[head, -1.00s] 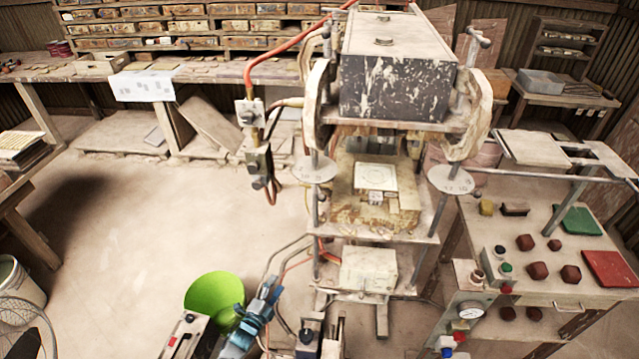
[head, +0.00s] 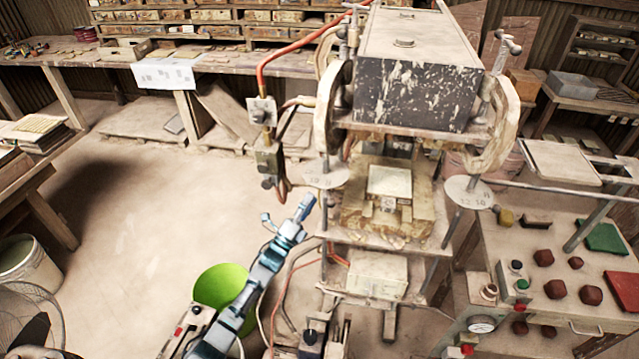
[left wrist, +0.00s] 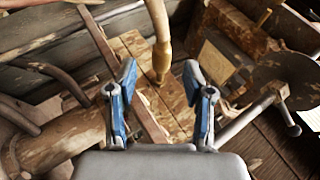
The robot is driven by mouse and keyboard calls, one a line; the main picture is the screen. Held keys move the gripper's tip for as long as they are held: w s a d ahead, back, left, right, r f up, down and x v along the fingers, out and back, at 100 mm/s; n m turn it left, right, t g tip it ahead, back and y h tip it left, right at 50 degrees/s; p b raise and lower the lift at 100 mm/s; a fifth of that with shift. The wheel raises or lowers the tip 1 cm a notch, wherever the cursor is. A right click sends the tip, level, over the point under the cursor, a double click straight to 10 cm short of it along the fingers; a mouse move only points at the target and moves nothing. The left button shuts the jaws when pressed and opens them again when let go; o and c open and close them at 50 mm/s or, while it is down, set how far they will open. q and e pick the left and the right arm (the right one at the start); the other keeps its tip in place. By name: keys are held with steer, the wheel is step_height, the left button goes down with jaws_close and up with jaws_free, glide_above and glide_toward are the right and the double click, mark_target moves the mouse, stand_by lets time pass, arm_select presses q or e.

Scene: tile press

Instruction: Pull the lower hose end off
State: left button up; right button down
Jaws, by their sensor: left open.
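The press (head: 420,80) stands in the middle of the head view. On its left, a red hose (head: 285,55) runs down to a metal fitting (head: 262,112) and a valve block (head: 268,158). A brown hose (head: 284,190) hangs below the block. My left gripper (head: 288,212) is open and empty, just below this hose and left of the press. In the left wrist view, a tan hose (left wrist: 157,30) comes down to a flared end between the open fingers of my left gripper (left wrist: 160,78). I cannot tell whether they touch. My right gripper is not in view.
A control bench (head: 590,255) with knobs and buttons stands right of the press. A bright green bowl-shaped thing (head: 222,283) is below my left arm. Pipes and rods (left wrist: 265,112) surround the fingers in the left wrist view.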

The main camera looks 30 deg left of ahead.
mark_target(320, 185)
arm_select(q)
steer(key=x, duration=0.6)
steer(key=shift+a, duration=0.1)
jaws_close()
